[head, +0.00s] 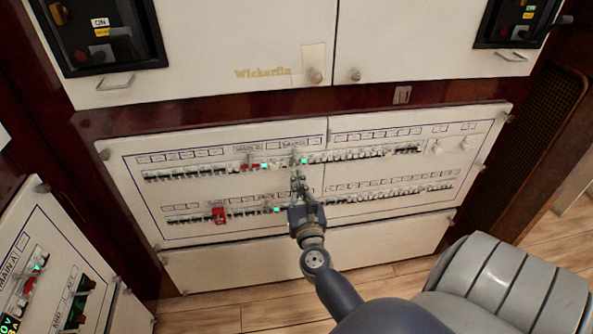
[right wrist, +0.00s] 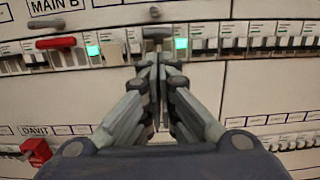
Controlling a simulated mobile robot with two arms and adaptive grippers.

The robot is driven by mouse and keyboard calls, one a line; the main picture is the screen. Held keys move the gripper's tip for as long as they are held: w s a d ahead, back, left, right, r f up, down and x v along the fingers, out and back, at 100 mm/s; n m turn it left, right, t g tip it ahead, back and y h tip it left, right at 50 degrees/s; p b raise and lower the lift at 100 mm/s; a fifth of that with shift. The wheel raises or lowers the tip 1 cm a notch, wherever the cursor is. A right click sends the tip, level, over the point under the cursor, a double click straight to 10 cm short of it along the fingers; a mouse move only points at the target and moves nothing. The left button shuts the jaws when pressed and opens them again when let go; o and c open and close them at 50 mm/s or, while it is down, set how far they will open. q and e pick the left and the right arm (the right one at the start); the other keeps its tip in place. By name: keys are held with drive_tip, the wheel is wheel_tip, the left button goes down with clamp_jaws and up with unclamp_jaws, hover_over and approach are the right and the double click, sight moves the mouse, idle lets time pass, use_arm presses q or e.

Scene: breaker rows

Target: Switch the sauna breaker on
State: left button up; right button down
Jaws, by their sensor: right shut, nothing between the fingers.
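The breaker panel (head: 330,220) carries an upper and a lower row of breakers. A wide breaker with a grey bar handle (right wrist: 157,32) sits in the upper row, between two green lights, below a label too blurred to read surely; it may be the sauna breaker. Its handle sits higher than the red handle (right wrist: 55,43) under MAIN B. My right gripper (head: 298,177) is shut and empty. In the right wrist view its fingertips (right wrist: 159,62) are just below the grey handle; I cannot tell whether they touch it. My left gripper is not in view.
Small white breakers (right wrist: 270,43) line the upper row to the right. A red DAVIT breaker (right wrist: 36,151) is in the lower row, at left. Another panel (head: 40,250) stands at lower left, and a grey cushioned seat (head: 500,285) at lower right.

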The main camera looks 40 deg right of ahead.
drive_tip(key=v, duration=1.1)
drive_tip(key=shift+s+f, duration=0.2)
drive_tip(key=shift+s, duration=0.15)
drive_tip(key=shift+a, duration=0.1)
